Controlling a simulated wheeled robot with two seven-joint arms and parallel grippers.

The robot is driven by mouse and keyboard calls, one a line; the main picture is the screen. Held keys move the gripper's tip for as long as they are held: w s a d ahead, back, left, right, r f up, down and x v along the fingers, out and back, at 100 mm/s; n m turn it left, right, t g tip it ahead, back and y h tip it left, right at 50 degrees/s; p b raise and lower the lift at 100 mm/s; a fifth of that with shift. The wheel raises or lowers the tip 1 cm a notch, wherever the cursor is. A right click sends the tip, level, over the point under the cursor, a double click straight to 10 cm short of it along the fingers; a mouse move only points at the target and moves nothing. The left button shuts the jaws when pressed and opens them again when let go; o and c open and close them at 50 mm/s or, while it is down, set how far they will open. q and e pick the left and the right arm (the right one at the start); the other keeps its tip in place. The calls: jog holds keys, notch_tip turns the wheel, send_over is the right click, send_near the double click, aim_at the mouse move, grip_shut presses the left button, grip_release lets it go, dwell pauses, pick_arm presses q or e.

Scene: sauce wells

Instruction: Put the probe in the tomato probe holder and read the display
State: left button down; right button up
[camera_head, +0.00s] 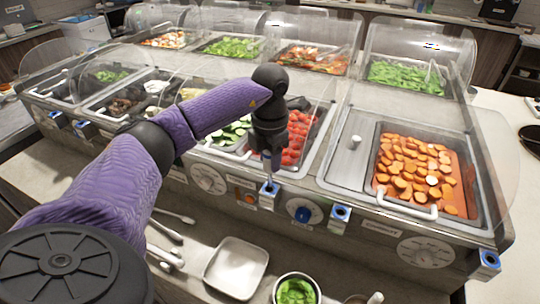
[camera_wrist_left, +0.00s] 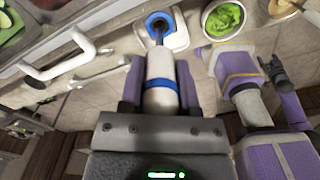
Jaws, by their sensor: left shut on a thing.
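My left gripper (camera_head: 268,150) reaches down at the front of the counter. In the left wrist view its fingers (camera_wrist_left: 160,85) are shut on the probe, a white cylinder with a blue band (camera_wrist_left: 160,98). The probe's dark tip points at a blue-ringed holder (camera_wrist_left: 176,38), and overlaps its opening; how deep it sits I cannot tell. In the head view this holder (camera_head: 269,190) is on the front panel, below the cucumber and tomato wells. The tomato well (camera_head: 297,138) is partly hidden by my arm. No readable display shows. Purple arm parts (camera_wrist_left: 285,110) at the wrist view's right look like my right arm.
A carrot well (camera_head: 452,205) is at right. A white tray (camera_head: 236,268) and a bowl of greens (camera_head: 297,290) stand in front. Clear hoods cover the wells.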

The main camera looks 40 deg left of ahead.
aim_at(269, 187)
pick_arm(q)
jog(key=shift+f, duration=0.45)
jog(key=shift+f+b, duration=0.8)
jog(key=shift+f, duration=0.25)
jog(key=shift+f+b, duration=0.75)
jog(key=shift+f, duration=0.35)
jog(key=shift+s+f, duration=0.1)
jog(key=shift+f, duration=0.05)
dwell(1.3)
dwell(1.1)
